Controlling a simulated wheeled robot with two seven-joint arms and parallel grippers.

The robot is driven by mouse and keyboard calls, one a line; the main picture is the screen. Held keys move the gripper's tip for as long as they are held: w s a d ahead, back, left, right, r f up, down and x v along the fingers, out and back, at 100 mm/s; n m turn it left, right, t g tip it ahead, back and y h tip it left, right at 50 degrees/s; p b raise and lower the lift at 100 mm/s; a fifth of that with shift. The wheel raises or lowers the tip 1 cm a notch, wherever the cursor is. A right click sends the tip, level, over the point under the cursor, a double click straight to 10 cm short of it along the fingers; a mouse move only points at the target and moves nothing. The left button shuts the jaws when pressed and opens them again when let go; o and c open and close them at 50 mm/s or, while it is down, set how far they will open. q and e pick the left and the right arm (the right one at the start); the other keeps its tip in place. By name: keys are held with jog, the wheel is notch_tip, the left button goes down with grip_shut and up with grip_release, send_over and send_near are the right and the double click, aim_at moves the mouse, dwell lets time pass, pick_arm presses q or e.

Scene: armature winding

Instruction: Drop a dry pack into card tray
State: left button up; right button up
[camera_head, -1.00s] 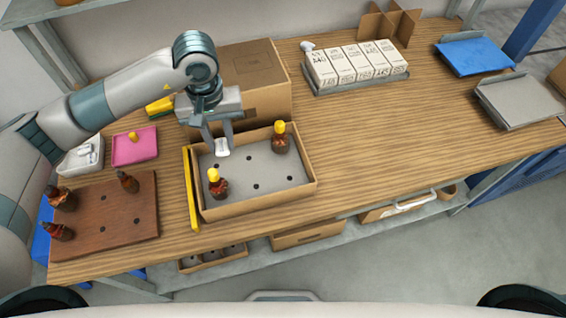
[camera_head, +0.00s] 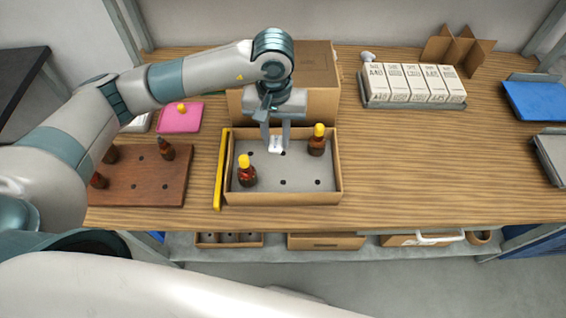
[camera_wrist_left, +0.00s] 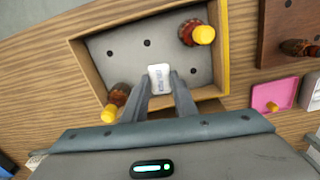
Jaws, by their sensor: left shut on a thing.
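My left gripper (camera_head: 276,148) is shut on a small white dry pack (camera_head: 275,142). The dry pack also shows between the fingertips in the left wrist view (camera_wrist_left: 159,78). They are over the grey floor of the open card tray (camera_head: 283,199), near its back side. I cannot tell whether the pack touches the tray floor. Inside the tray stand two dark bottles with yellow tops, one at the front left (camera_head: 246,172) and one at the back right (camera_head: 317,141). The tray floor has several dark holes. My right gripper is not in view.
A yellow bar (camera_head: 221,170) lies along the tray's left side. A closed carton (camera_head: 318,68) stands behind the tray. A brown board (camera_head: 146,181) with dark bottles and a pink mat (camera_head: 181,119) are at left. White boxes (camera_head: 416,83) stand back right.

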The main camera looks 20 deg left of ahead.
pick_arm(q)
jog(key=shift+f, duration=2.55)
jog(key=o, duration=1.1)
